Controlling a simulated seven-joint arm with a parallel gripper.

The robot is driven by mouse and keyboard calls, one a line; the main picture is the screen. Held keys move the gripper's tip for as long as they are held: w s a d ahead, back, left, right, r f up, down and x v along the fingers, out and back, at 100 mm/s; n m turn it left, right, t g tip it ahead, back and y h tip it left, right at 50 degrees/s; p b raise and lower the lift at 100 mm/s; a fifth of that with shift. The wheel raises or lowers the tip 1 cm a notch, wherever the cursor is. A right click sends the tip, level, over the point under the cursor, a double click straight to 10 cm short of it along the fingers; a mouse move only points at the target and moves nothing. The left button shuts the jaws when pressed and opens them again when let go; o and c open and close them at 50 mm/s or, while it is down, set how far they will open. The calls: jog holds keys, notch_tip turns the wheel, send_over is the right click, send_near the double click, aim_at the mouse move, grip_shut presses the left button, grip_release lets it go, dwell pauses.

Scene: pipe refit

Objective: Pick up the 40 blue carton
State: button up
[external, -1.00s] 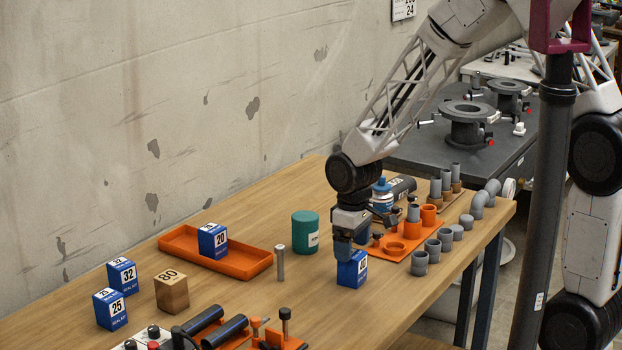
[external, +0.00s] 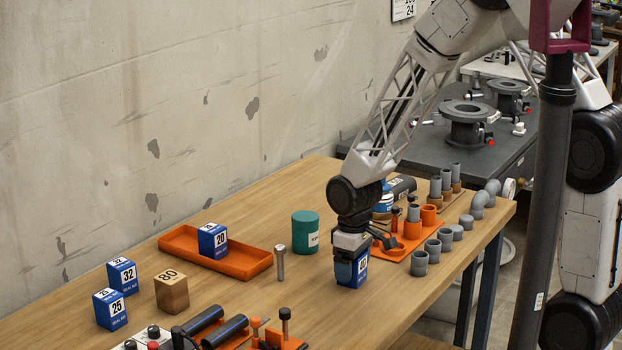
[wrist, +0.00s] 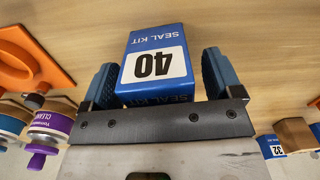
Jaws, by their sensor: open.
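The blue carton marked 40 (external: 352,272) stands on the wooden table near its front edge. In the wrist view, the 40 carton (wrist: 155,62) lies between the two blue fingers of my gripper (wrist: 158,85), with its white label facing the camera. A gap shows at the right finger; the left finger is close to the carton, and I cannot tell if it touches. In the external view, my gripper (external: 351,266) is lowered over the carton, pointing down, and partly hides it.
An orange tray (external: 178,240) holds the blue 20 carton (external: 212,241). Blue cartons 32 (external: 122,277) and 25 (external: 110,310) and a wooden block 80 (external: 171,292) stand at left. A green canister (external: 305,232) and metal pin (external: 280,263) are nearby. An orange fitting plate (external: 397,252) is right.

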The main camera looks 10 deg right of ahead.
jog(key=c, duration=1)
jog(key=shift+r, duration=0.15)
jog(key=shift+r, duration=0.8)
notch_tip(320, 180, up, 2)
jog(key=s+d, duration=0.2)
jog(key=s, duration=0.2)
jog(key=s+d, duration=0.3)
jog(key=s, duration=0.2)
jog(key=s+d+r, duration=0.1)
jog(key=s+d, duration=0.2)
jog(key=s, duration=0.1)
jog(key=shift+s+d, duration=0.2)
jog(key=shift+s, duration=0.1)
